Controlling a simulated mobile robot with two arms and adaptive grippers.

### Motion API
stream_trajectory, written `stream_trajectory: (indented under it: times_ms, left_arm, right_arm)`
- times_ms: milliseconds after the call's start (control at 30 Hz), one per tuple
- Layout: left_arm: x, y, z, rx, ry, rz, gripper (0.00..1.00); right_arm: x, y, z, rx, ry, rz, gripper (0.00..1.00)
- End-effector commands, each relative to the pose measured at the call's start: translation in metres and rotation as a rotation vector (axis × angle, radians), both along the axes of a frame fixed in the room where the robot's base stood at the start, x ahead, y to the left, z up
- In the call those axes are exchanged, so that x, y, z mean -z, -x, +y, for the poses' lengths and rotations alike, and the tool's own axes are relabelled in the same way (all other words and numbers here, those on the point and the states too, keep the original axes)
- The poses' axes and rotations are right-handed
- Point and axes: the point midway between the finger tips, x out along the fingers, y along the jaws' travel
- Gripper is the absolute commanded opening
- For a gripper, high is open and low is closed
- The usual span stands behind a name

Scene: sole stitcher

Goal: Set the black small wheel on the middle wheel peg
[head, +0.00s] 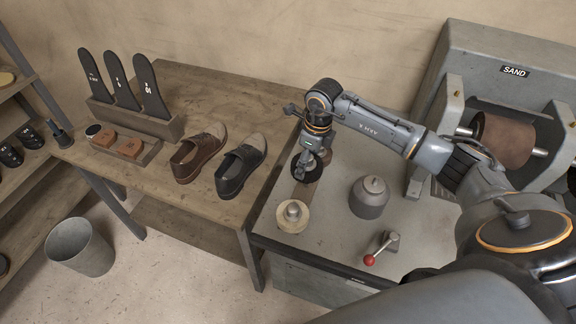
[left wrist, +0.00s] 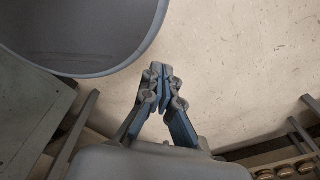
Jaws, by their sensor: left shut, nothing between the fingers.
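The black small wheel (head: 299,171) lies low over the grey machine top, just beyond a cream wheel (head: 284,218) on the front peg (head: 292,211). My right gripper (head: 309,165) points down at the black wheel and covers part of it. Whether its fingers grip the wheel is too small to tell. The middle peg is hidden under the gripper and the wheel, so I cannot tell whether the wheel is seated. My left gripper (left wrist: 160,78) shows only in the left wrist view, shut and empty above the floor.
A grey lidded pot (head: 369,198) and a red-knobbed lever (head: 381,248) stand right of the wheels. A sanding drum (head: 503,142) is at the right. The wooden table (head: 190,95) holds shoes and insoles. A grey bin (head: 80,248) stands on the floor.

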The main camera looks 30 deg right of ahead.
Motion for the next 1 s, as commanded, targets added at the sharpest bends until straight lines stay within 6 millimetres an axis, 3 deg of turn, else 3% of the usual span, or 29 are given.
stream_trajectory:
  times_ms: [300, 633, 1000]
  left_arm:
    - [0.007, -0.004, -0.013, 0.003, 0.017, -0.008, 0.0]
    - [0.022, -0.006, -0.01, 0.003, 0.013, -0.01, 0.0]
    - [0.023, -0.005, -0.006, 0.0, 0.007, -0.009, 0.0]
  right_arm:
    - [0.015, -0.001, -0.007, -0.008, -0.001, -0.001, 0.41]
    - [0.04, -0.001, -0.007, -0.008, -0.001, 0.0, 0.41]
    - [0.044, -0.001, -0.007, -0.008, -0.001, -0.002, 0.41]
